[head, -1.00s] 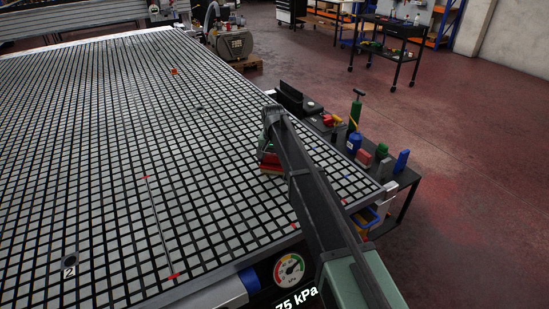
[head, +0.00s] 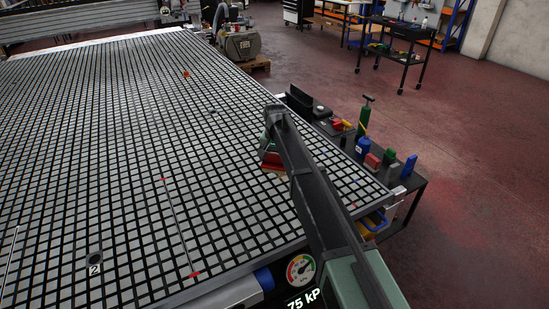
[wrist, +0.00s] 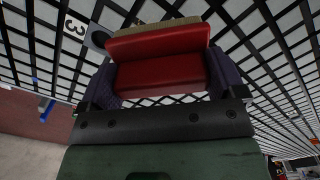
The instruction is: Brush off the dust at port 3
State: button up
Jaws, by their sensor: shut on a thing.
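My gripper (wrist: 160,95) is shut on a red brush (wrist: 158,68) with a tan bristle edge (wrist: 150,27), seen in the wrist view. In the head view the red brush (head: 273,163) is over the right part of the grid table, partly covered by my arm. Port 3 (wrist: 100,38) is a dark round hole beside the printed number 3 in the wrist view, just left of the brush. It is hidden behind my arm in the head view. I cannot tell whether the bristles touch the table, and I cannot make out dust.
Port 2 (head: 95,260) lies at the front left of the grid table (head: 120,150). A thin rod with red ends (head: 178,225) lies between. A pressure gauge (head: 300,270) sits at the front edge. A side cart (head: 412,185) with bottles and blocks stands at the right.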

aim_at(275, 154)
jog(key=shift+r+p, duration=1.3)
jog(key=shift+r, duration=0.35)
